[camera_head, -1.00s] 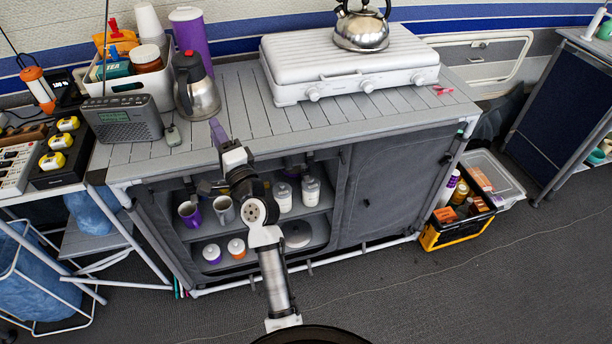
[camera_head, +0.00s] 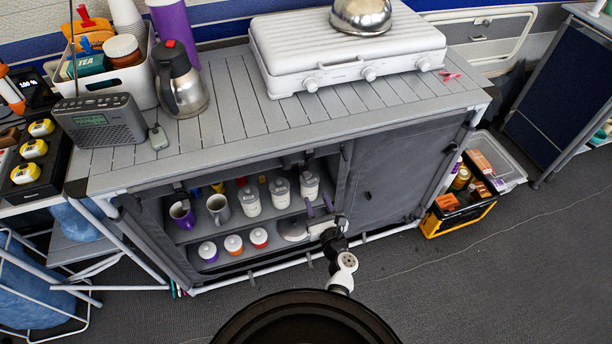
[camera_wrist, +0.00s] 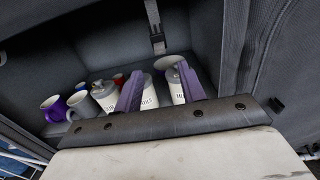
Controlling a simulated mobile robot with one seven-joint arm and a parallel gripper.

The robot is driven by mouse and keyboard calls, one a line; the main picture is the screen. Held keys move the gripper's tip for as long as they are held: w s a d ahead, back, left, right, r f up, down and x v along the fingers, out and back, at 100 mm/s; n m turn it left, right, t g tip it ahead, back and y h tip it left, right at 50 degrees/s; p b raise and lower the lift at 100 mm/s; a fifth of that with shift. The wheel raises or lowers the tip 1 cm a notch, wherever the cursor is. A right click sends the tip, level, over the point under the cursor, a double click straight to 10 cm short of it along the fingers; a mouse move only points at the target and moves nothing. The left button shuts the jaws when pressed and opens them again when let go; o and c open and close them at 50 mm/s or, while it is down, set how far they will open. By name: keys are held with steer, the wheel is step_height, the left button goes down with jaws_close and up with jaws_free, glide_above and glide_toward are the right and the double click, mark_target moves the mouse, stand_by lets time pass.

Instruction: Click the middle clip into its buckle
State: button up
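In the wrist view, a dark strap with a grey clip or buckle (camera_wrist: 157,43) hangs at the back of the open compartment, above the jars. Whether its two halves are joined is too small to tell. My gripper (camera_wrist: 162,86) has two purple fingers set well apart with nothing held between them. The clip shows beyond the gap between the fingers. In the head view, my gripper (camera_head: 319,206) is low at the right side of the cabinet (camera_head: 245,190) opening, beside the grey door panel. I cannot pick out the clip and its mating buckle in the head view.
White canisters (camera_head: 281,192), purple and grey mugs (camera_head: 182,214) and lidded jars (camera_head: 208,252) stand on the cabinet shelves. The closed door panel (camera_head: 387,170) is to the right. A stove (camera_head: 345,50) and steel jug (camera_head: 180,80) stand on the counter. A yellow crate (camera_head: 458,211) is at right.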

mark_target(307, 179)
steer(key=b+x, duration=0.1)
steer(key=x, duration=0.9)
steer(key=shift+w+a, duration=0.15)
steer(key=shift+w, duration=0.05)
jaws_close()
